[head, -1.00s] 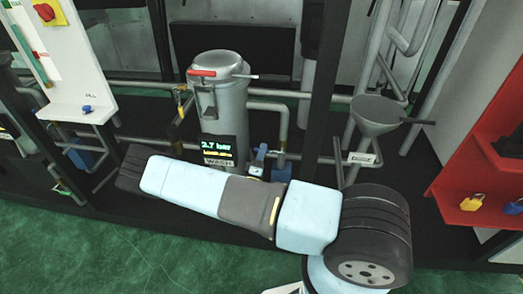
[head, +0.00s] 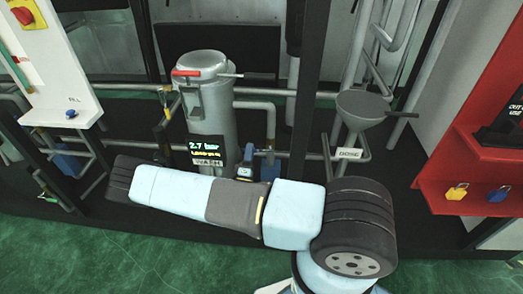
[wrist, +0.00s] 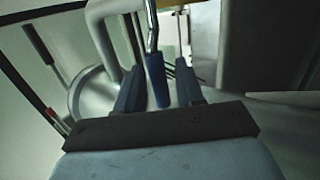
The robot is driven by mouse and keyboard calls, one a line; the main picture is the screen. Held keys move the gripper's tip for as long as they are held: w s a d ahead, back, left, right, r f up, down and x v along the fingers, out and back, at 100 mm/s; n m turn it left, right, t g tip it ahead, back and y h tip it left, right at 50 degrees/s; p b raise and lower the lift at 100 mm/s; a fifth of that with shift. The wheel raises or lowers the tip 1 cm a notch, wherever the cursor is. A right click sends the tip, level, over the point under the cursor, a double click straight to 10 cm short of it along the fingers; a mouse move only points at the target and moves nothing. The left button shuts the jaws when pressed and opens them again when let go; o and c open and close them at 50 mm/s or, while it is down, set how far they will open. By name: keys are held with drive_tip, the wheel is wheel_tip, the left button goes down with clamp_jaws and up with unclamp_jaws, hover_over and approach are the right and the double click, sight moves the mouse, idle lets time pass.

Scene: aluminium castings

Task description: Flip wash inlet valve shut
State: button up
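A blue lever handle (wrist: 157,80) on a metal stem, apparently the wash inlet valve's, lies between the two dark fingers of my gripper (wrist: 160,88) in the wrist view. The fingers are apart, with a visible gap on the right of the handle; contact on the left is unclear. In the head view, the grey wash vessel (head: 206,110) stands behind my arm, with a display reading 2.7 bar and a label below it. Small blue fittings (head: 246,168) show at its lower right. My arm hides the pipework below, and my gripper is not clearly visible there.
A grey funnel (head: 364,108) stands right of a dark upright post (head: 306,100). A red panel with padlocks (head: 470,165) is at the right, a white panel (head: 50,65) at the left. Pipes (head: 255,105) run behind my arm. In the wrist view, a grey pipe (wrist: 97,35) is close left of the fingers.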

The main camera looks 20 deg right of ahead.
drive_tip(key=shift+s, duration=0.1)
drive_tip(key=v, duration=1.3)
drive_tip(key=shift+s+a+f, duration=0.1)
drive_tip(key=shift+s+f, duration=0.1)
drive_tip(key=shift+f, duration=0.05)
